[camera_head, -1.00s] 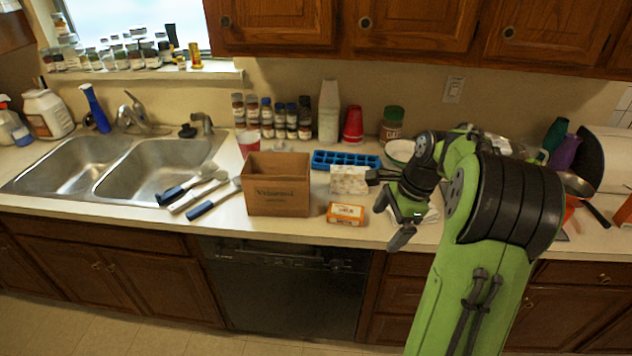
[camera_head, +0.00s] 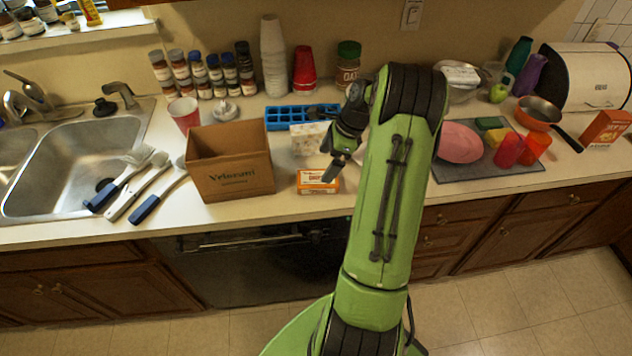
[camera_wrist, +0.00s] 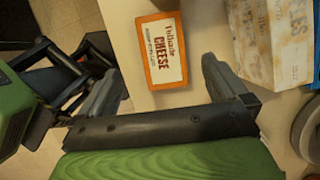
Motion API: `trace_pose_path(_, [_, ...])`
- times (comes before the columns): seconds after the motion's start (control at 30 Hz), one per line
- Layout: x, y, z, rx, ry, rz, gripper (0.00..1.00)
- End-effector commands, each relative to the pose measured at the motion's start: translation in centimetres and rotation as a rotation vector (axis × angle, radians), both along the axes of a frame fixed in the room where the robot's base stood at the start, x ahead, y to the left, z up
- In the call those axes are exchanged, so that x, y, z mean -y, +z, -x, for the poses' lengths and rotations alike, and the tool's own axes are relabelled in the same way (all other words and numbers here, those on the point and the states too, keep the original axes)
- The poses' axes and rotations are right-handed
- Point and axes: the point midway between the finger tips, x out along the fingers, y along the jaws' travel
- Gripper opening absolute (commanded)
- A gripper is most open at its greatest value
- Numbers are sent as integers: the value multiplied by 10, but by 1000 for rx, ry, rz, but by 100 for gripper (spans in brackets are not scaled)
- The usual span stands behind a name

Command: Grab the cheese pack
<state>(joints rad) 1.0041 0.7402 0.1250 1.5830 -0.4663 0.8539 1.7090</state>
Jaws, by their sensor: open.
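The cheese pack is an orange box with a white label (camera_head: 318,181). It lies on the counter to the right of the brown cardboard box, close to the counter's front edge. In the wrist view the cheese pack (camera_wrist: 160,50) lies flat with its label reading "CHEESE" facing up. My gripper (camera_head: 335,162) is above and just beside the pack in the head view. In the wrist view its two fingers (camera_wrist: 165,88) are spread wide, with the pack ahead of the gap between them. Nothing is between the fingers.
A brown cardboard box (camera_head: 232,166) stands left of the pack. A white printed package (camera_head: 308,139) sits just behind it, also seen in the wrist view (camera_wrist: 268,40). A blue tray (camera_head: 290,117) lies farther back. Brushes (camera_head: 137,188) lie by the sink.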

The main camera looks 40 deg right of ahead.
Motion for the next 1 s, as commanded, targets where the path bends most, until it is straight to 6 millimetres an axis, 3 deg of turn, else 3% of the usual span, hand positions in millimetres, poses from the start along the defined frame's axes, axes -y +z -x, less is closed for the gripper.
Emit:
trace_pose_path(0.03, [-4, -13, -3, -3, 2, -2, 100])
trace_pose_path(0.5, [-19, -76, -18, -1, 2, 1, 100])
trace_pose_path(0.97, [-19, -79, -19, 0, 1, 2, 100])
trace_pose_path(1.0, [-19, -79, -19, 0, 1, 2, 94])
